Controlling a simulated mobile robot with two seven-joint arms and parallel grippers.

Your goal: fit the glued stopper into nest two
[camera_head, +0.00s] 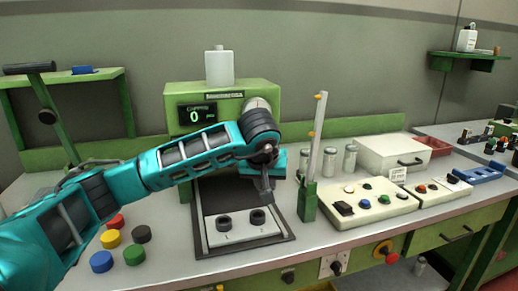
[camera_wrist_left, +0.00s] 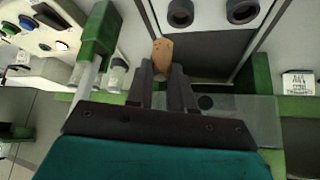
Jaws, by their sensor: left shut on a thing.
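My left gripper (camera_head: 266,190) hangs above the back right part of a white block (camera_head: 240,236) with two black ring nests. In the left wrist view my gripper (camera_wrist_left: 162,72) is shut on a tan cork stopper (camera_wrist_left: 162,52), whose end sticks out past the fingertips. The stopper is clear of the block. I cannot make out the stopper in the head view, nor any glue on it. The left nest (camera_head: 224,223) and right nest (camera_head: 258,216) look empty; both also show in the left wrist view. Their small labels are too small to read surely. My right gripper is not in view.
A green post (camera_head: 308,203) with a tall pale rod stands just right of the block. A green machine (camera_head: 180,100) with a "0" display is behind. Several coloured discs (camera_head: 112,237) lie left; a button panel (camera_head: 365,203) is right.

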